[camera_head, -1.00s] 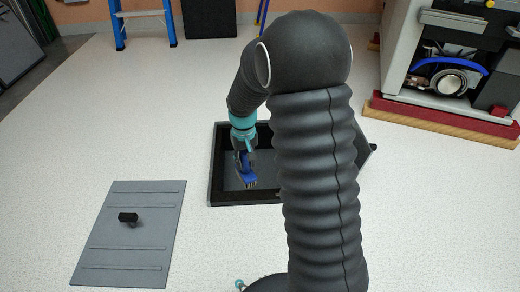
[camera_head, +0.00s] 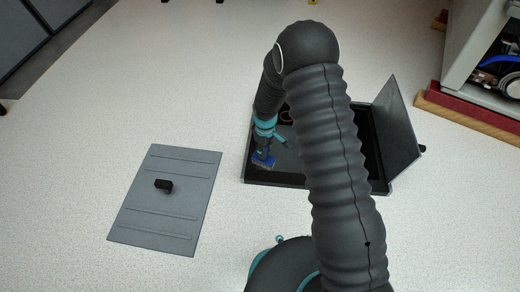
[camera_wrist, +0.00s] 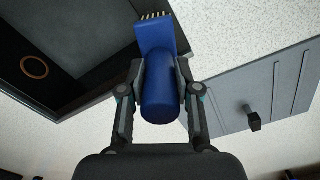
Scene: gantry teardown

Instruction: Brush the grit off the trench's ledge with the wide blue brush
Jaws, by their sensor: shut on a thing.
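My gripper (camera_wrist: 159,95) is shut on the handle of the wide blue brush (camera_wrist: 158,40), which has a row of pale bristle tips at its far edge. In the head view the blue brush (camera_head: 264,160) is low at the left part of the black-rimmed trench (camera_head: 277,178), near its left edge. I cannot tell whether the bristles touch a surface. The trench rim also shows in the wrist view (camera_wrist: 85,98). My arm hides the middle of the trench. I cannot make out the grit.
A grey cover plate (camera_head: 180,215) with a black knob (camera_head: 164,184) lies flat on the floor left of the trench. A dark lid (camera_head: 398,118) stands tilted up at the trench's right side. A machine (camera_head: 485,55) on red and wooden blocks is at upper right.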

